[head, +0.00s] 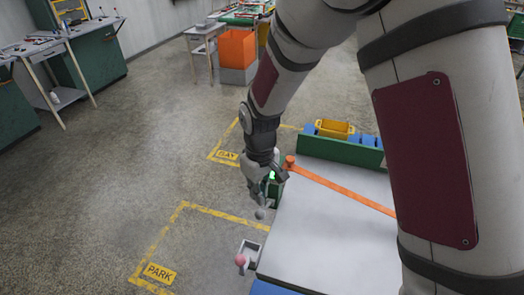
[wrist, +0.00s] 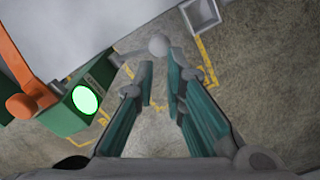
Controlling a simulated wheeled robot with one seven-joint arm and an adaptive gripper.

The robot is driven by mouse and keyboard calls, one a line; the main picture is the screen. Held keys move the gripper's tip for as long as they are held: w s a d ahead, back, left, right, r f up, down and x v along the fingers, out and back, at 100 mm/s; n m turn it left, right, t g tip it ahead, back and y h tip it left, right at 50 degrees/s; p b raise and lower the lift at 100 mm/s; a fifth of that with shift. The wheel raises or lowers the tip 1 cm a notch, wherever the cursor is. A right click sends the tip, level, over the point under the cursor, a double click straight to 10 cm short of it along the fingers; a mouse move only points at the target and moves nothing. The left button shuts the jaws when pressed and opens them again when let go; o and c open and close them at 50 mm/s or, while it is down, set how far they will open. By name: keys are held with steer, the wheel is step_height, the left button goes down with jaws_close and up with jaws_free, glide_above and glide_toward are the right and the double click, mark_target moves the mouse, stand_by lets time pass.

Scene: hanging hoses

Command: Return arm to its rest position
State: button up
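My gripper (head: 267,190) hangs at the left edge of the white-topped bench in the head view, with my arm arching down from the top right. In the wrist view its two teal fingers (wrist: 160,75) are apart, with only floor seen between them. A grey ball knob (wrist: 158,45) on a short lever shows just beyond the fingertips. The knob also shows below my gripper in the head view (head: 260,213). I cannot tell how far the knob is from the fingers. The green box with a lit green lamp (wrist: 84,99) is left of the fingers.
A green rail (head: 340,151) and yellow bin (head: 335,129) stand at the bench's far end. A pink ball (head: 240,260) is by a grey holder (head: 250,250) at the near left.

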steer(key=s+d+r+m+t, duration=0.1)
steer(key=s+d+r+m, duration=0.1)
steer(key=s+d+r, duration=0.45)
steer(key=s+d+r+m+t, duration=0.1)
steer(key=d+r+m+t, duration=0.15)
steer(key=r, duration=0.75)
steer(key=s+d+r+m, duration=0.1)
steer(key=s+d+r, duration=0.2)
steer(key=d+r, duration=0.35)
steer(key=s+d+r+m+t, duration=0.2)
steer(key=s+r, duration=0.2)
steer(key=s, duration=0.5)
steer(key=shift+d+r, duration=0.3)
steer(key=shift+r, duration=0.05)
steer(key=shift+s+m, duration=0.1)
steer(key=shift+m, duration=0.15)
